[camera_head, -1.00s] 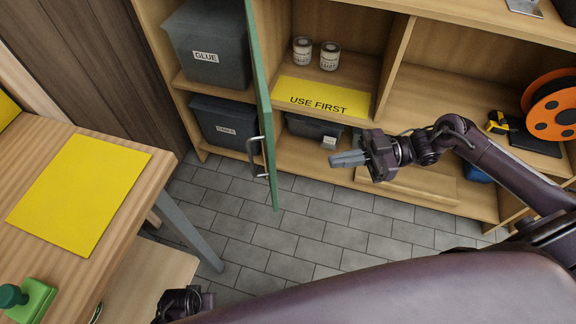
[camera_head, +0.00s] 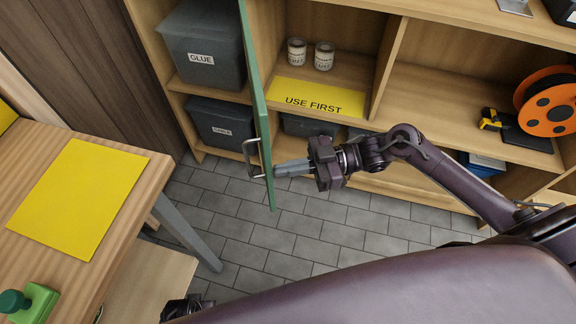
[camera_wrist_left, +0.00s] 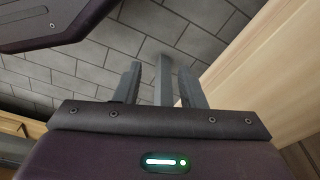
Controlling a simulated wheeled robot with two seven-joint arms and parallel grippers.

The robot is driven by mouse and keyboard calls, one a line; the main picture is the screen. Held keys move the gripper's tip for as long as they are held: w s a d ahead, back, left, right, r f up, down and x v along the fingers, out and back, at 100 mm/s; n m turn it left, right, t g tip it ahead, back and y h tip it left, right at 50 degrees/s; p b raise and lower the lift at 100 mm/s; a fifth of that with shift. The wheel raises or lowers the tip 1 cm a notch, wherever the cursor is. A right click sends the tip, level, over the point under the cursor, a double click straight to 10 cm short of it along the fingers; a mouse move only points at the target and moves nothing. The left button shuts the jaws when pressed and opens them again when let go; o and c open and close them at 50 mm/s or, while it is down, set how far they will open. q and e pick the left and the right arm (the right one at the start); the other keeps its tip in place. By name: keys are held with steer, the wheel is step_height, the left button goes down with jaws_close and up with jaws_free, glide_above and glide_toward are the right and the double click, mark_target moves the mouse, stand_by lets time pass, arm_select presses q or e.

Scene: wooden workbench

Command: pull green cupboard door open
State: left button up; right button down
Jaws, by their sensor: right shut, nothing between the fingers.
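The green cupboard door (camera_head: 257,110) stands swung out from the cupboard and shows nearly edge-on in the head view. Its metal handle (camera_head: 250,160) is on the left face, near the free edge. My right gripper (camera_head: 277,170) is shut and empty, on the cupboard-interior side of the door. Its fingertips point left at the door's inner face, close to it; I cannot tell whether they touch. My left gripper is low over the floor; its two fingers stand apart in the left wrist view (camera_wrist_left: 163,88), with a grey post visible between them. Only part of its wrist shows in the head view.
The wooden workbench (camera_head: 120,205) is at the left. Tiled floor (camera_head: 250,235) lies clear below the door.

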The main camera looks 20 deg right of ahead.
steer(key=shift+a, duration=0.15)
